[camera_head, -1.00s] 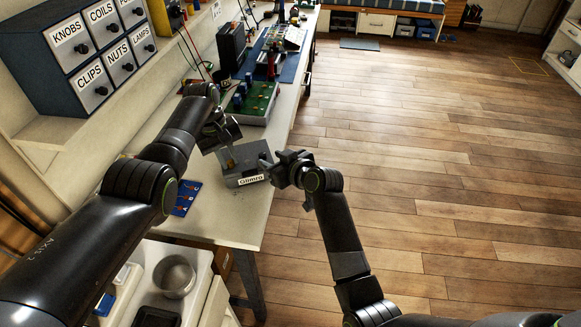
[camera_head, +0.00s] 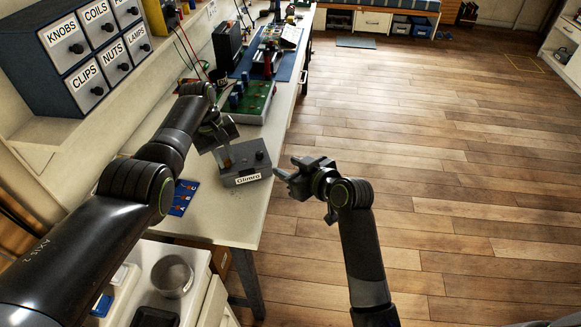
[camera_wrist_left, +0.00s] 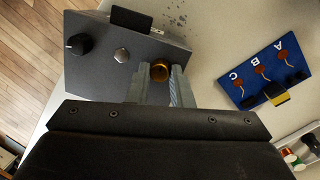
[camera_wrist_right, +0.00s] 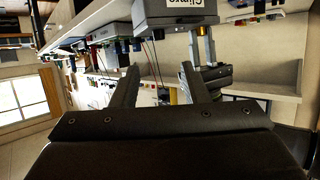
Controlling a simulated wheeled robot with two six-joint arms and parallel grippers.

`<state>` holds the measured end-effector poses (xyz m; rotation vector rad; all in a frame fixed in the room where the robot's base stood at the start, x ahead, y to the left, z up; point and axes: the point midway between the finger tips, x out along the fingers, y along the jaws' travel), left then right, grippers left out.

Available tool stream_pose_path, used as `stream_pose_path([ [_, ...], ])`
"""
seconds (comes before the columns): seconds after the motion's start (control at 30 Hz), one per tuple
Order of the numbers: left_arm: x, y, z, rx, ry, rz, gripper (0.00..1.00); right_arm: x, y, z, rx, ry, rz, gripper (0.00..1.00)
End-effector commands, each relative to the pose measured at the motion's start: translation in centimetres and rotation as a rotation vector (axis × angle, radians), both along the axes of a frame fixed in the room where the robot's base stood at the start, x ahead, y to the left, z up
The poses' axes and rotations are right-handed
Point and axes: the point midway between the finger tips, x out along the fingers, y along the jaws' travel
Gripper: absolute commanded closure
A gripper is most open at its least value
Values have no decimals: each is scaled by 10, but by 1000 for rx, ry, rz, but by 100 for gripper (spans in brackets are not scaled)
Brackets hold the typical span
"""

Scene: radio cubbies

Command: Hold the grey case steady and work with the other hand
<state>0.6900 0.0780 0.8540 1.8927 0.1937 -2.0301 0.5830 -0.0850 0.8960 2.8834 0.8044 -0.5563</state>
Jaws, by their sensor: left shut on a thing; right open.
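The grey case (camera_head: 252,165), labelled "Glimro", stands on the workbench near its right edge. The left wrist view shows its top (camera_wrist_left: 92,78) with a black knob (camera_wrist_left: 78,44), a silver button (camera_wrist_left: 122,55) and a brass fitting (camera_wrist_left: 160,69). My left gripper (camera_head: 225,160) is shut at the case, its fingers (camera_wrist_left: 160,88) on either side of the brass fitting. My right gripper (camera_head: 285,168) is open and empty, to the right of the case and apart from it. The right wrist view shows part of the case (camera_wrist_right: 178,12) beyond its open fingers.
A blue card (camera_head: 182,200) marked A, B, C lies left of the case. A green board (camera_head: 252,104) stands behind it. Labelled drawers (camera_head: 75,50) sit on the shelf at the left. A metal bowl (camera_head: 172,276) is in front. The wooden floor (camera_head: 430,150) at right is clear.

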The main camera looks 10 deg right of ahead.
Motion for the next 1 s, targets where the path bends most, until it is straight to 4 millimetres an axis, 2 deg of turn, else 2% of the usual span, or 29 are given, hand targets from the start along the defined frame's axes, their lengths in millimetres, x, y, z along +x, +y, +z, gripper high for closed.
stream_pose_path([
  [0.03, -2, 0, -4, -1, 5, 0, 100, 0, 0, 0, -1, 0, 0, 64],
  [0.1, -2, 0, -4, -1, 5, 0, 100, 1, -1, 1, -8, 4, 1, 72],
  [0.37, -2, 0, -4, -1, 5, 0, 100, 11, 5, -4, -9, 9, 2, 72],
  [1.0, -2, 0, -4, -1, 5, 0, 100, 80, 47, -37, -10, 8, 3, 72],
])
